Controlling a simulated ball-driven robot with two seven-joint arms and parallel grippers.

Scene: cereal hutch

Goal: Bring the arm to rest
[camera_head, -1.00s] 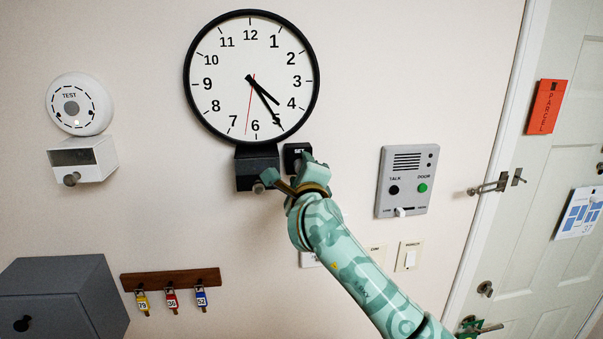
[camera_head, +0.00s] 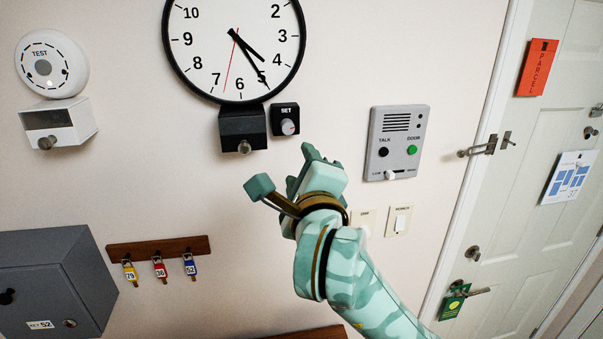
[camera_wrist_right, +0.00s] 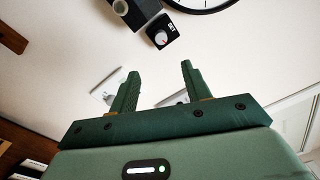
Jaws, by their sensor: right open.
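My right gripper (camera_head: 285,172) is open and empty in the head view. It is in front of the wall, below the clock's black box and the SET knob, and touches nothing that I can see. My right arm (camera_head: 365,290) comes up from the bottom right. In the right wrist view the two green fingers (camera_wrist_right: 158,88) stand apart with only wall between them. The SET knob (camera_head: 287,127) is beyond the fingertips; it also shows in the right wrist view (camera_wrist_right: 161,38). My left gripper is not in view.
The wall clock (camera_head: 235,45) hangs above its black box (camera_head: 243,130). An intercom panel (camera_head: 396,145) is right of the gripper. Left are a key rack (camera_head: 158,250), a grey cabinet (camera_head: 50,275) and a round TEST device (camera_head: 50,62). A door (camera_head: 545,170) stands far right.

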